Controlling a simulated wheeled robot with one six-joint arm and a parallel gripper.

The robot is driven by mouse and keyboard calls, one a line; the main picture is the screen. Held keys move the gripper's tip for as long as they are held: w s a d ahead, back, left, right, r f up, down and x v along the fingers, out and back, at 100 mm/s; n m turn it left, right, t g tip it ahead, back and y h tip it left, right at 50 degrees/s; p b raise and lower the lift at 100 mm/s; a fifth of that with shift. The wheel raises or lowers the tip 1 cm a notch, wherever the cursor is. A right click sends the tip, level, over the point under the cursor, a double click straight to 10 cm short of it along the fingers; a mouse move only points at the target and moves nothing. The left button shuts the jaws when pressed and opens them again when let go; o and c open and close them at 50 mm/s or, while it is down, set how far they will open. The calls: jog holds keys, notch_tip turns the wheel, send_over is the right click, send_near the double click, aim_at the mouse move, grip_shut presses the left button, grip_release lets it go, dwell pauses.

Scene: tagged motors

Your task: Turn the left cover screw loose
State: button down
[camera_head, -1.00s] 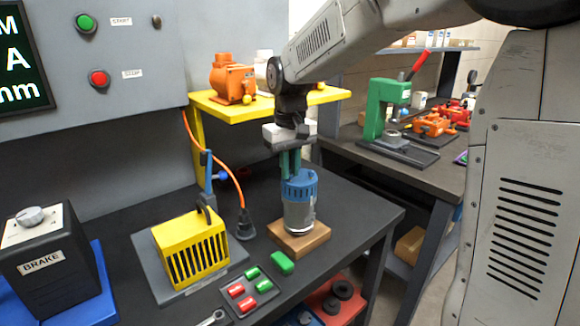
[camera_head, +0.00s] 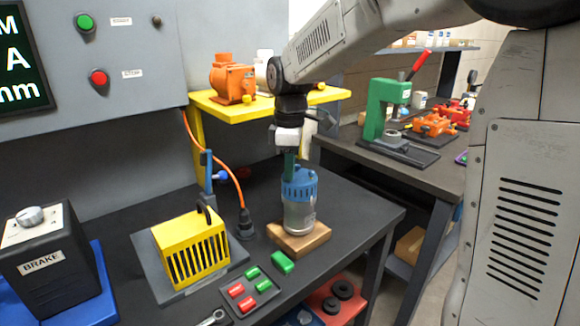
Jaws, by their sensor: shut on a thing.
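A motor (camera_head: 298,215) with a silver body and a blue cover (camera_head: 300,184) stands upright on a wooden block (camera_head: 301,241) on the dark bench. My gripper (camera_head: 290,172) points straight down at the left part of the blue cover, its narrow dark green fingers close together. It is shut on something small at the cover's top. The left cover screw itself is hidden by the fingers and too small to make out.
A yellow slotted box (camera_head: 192,249) with a blue upright clamp (camera_head: 208,172) behind it stands left of the motor. A tray of red and green pieces (camera_head: 252,290) lies in front. A yellow shelf (camera_head: 245,112) with an orange motor (camera_head: 232,80) is behind my gripper.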

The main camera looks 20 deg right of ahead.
jog(key=n, duration=0.6)
jog(key=shift+s+f, duration=0.1)
jog(key=shift+f, duration=0.05)
jog(key=shift+n, duration=0.3)
dwell(0.4)
jog(key=c, duration=1.4)
grip_release()
notch_tip(320, 180, up, 8)
jog(key=shift+f, duration=0.1)
